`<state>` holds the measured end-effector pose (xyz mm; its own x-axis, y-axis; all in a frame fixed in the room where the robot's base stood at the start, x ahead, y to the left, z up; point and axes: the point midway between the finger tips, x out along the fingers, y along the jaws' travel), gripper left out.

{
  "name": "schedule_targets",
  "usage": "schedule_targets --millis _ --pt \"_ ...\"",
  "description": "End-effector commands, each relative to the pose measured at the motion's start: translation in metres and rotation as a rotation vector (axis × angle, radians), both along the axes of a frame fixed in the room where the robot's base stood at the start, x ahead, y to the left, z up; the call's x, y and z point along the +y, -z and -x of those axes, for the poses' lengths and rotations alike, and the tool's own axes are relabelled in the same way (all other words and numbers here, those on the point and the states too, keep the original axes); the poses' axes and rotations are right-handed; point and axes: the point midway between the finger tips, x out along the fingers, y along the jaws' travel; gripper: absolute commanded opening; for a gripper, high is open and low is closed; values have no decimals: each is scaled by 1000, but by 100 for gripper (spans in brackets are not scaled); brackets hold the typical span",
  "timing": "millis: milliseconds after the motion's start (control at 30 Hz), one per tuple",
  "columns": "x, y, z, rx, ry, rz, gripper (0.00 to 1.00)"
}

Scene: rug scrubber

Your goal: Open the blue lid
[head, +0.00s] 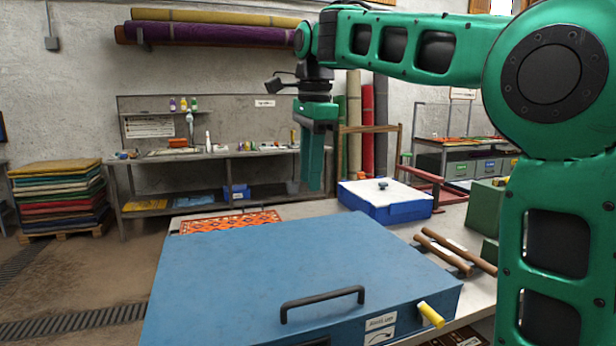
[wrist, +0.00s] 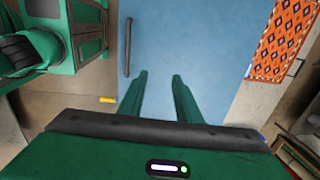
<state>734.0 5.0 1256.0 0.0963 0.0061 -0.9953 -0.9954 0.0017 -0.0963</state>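The blue lid (head: 270,270) is shut flat on a large blue box at the front of the table. A black bar handle (head: 322,300) is fixed on its top near the front edge, and a yellow-handled lever (head: 430,314) sticks out at its front right corner. My green gripper (head: 315,190) hangs pointing down above the lid's far part, apart from it. In the wrist view, the two fingers (wrist: 160,78) are spread with nothing between them. The lid (wrist: 190,40) lies below them, and the handle (wrist: 127,47) is left of the fingers. The yellow lever (wrist: 108,99) shows further left.
An orange patterned rug (head: 230,221) lies behind the lid. A blue box with a white top (head: 385,198) stands behind right. Brown rods (head: 455,250) and a green box (head: 485,207) are at the right. Space above the lid is clear apart from my arm.

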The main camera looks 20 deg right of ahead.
Motion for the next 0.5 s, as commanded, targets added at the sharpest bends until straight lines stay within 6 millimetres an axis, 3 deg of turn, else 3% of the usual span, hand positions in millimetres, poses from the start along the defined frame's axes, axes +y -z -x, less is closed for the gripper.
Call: schedule_targets --millis 333,467,500 --pt "0 4 -1 0 1 -1 31" --pt "0 4 -1 0 1 -1 2" --pt "0 4 -1 0 1 -1 0"
